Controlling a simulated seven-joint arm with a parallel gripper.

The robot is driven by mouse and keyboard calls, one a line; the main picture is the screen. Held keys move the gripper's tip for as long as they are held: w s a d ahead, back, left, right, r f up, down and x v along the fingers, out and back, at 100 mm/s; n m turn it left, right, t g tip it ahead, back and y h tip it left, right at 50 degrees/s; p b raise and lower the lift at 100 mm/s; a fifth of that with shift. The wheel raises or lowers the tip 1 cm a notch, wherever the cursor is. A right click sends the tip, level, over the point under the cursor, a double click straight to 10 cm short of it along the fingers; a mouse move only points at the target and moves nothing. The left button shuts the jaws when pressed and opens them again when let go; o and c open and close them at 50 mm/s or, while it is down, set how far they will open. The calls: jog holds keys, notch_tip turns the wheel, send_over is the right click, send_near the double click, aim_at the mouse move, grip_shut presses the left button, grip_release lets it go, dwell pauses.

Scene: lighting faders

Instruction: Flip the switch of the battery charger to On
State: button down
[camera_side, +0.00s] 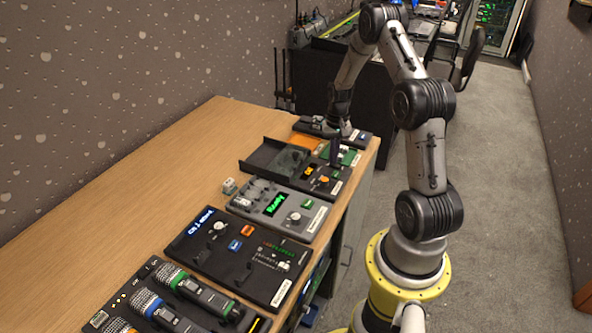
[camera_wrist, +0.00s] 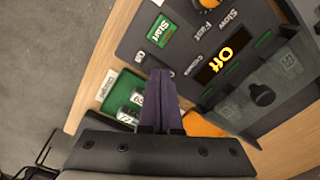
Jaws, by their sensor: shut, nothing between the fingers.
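No readable label in view names the battery charger for certain. In the wrist view a small green holder (camera_wrist: 122,103) with grey cylinders, apparently batteries, has a white label (camera_wrist: 108,85) beside it. The green holder also shows at the far end of the bench in the side view (camera_side: 349,157). My gripper (camera_wrist: 160,76) is shut and empty. Its dark fingers overlap the holder's right side in the wrist view; I cannot tell whether they touch anything. In the side view the fingers (camera_side: 336,151) point down beside the holder. The fingers may hide a switch.
A dark device (camera_wrist: 190,85) has an Off display (camera_wrist: 222,59), a green Start button (camera_wrist: 161,31) and an orange knob (camera_wrist: 208,3). Nearer on the bench stand a grey Ready unit (camera_side: 292,197), a black panel (camera_side: 225,262) and microphones (camera_side: 190,290). The bench's left side (camera_side: 140,190) is clear.

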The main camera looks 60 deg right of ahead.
jog(key=shift+f, duration=0.2)
jog(key=shift+r, duration=3.55)
jog(key=shift+w, duration=0.1)
